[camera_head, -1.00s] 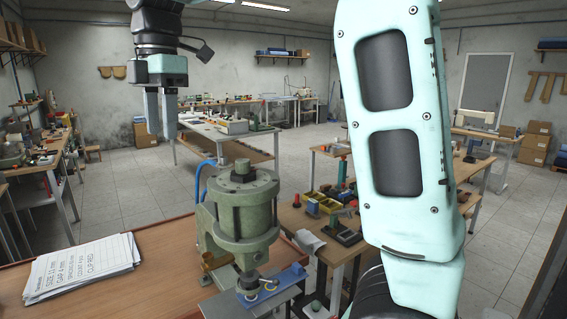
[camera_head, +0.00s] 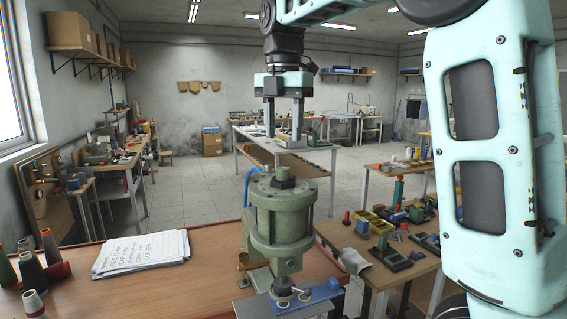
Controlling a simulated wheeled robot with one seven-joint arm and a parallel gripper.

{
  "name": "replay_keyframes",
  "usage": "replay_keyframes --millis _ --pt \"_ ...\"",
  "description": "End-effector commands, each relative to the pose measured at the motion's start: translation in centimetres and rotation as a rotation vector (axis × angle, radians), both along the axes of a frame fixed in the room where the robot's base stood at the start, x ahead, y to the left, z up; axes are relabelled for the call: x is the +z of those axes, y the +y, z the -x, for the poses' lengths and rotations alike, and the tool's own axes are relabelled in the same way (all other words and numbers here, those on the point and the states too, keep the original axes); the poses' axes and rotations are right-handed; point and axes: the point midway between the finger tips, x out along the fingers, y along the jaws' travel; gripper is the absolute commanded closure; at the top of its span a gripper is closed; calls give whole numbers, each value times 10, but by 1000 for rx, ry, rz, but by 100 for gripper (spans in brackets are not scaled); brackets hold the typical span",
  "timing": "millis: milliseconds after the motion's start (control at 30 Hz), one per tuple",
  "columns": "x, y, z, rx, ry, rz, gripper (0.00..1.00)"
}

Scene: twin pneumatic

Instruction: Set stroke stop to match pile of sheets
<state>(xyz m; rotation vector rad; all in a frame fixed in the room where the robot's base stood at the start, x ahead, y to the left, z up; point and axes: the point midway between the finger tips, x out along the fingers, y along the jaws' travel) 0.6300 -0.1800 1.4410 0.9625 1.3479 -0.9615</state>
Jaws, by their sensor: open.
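The green pneumatic press (camera_head: 268,226) stands at the front middle, with a dark knob-like part (camera_head: 283,176) on top of its cylinder; I cannot tell whether this is the stroke stop. A small blue fixture with rings (camera_head: 309,293) sits under its ram. The pile of sheets (camera_head: 140,254), its top page bearing writing, lies on the wooden bench to the left of the press. My gripper (camera_head: 284,124) points down, open with its two fingers apart and empty. In the picture it is above the top of the press, with a gap between.
Several thread cones (camera_head: 33,267) stand at the bench's left end. The brown bench top (camera_head: 215,255) is clear between sheets and press. A side table at right holds a yellow bin (camera_head: 375,222) and small parts. A blue hose (camera_head: 249,182) rises behind the press.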

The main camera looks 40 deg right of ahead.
Motion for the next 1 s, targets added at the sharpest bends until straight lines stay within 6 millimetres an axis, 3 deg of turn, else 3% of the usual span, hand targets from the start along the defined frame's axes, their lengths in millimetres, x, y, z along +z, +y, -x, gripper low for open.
replay_keyframes --millis 200,400,800,833,1000 --pt "-43 1 1 1 5 0 52" --pt "-68 0 0 1 3 1 52" --pt "-77 0 0 0 1 0 52" --pt "-77 0 0 0 1 0 55" --pt "-77 0 0 0 0 0 97"
